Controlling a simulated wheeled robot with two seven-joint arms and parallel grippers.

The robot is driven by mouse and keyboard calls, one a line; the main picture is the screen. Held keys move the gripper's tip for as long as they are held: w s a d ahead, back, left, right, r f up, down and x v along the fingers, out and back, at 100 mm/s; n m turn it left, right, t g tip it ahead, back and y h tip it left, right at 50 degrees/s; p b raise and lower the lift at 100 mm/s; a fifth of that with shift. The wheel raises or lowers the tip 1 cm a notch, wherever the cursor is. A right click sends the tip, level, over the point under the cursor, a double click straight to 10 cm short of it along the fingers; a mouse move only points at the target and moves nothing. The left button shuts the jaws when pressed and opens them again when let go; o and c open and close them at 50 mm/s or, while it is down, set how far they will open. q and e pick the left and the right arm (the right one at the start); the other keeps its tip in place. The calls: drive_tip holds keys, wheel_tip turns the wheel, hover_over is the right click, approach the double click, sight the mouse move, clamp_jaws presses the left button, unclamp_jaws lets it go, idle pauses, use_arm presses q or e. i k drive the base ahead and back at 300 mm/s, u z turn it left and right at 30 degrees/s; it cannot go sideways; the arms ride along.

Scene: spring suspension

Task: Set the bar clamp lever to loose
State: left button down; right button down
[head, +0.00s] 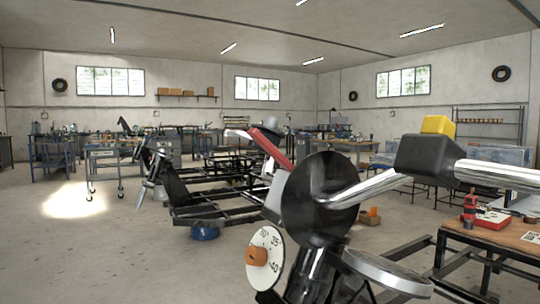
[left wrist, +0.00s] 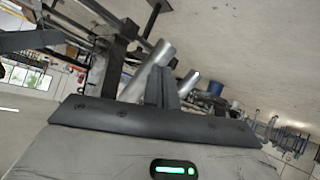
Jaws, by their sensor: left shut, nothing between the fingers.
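A white dial (head: 268,262) with numbers and an orange knob (head: 257,256) sits below. In the left wrist view my left gripper (left wrist: 160,72) is shut and empty, close to silver tubes (left wrist: 150,70); touching cannot be told. My right gripper is not seen.
A black frame (head: 225,212) stands on the floor behind, beside a blue bowl-like object (head: 204,232). A wooden-topped table (head: 500,238) with a red tool (head: 470,207) is at the right. A wheeled cart (head: 110,155) stands further back. Open floor (head: 90,265) lies at the left.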

sight(254, 133)
drive_tip(key=u, duration=0.5)
drive_tip(key=k, duration=1.2)
drive_tip(key=u, duration=1.2)
drive_tip(key=i, duration=1.05)
drive_tip(key=z, duration=0.8)
drive_tip(key=i, duration=0.65)
drive_tip(key=z, duration=0.6)
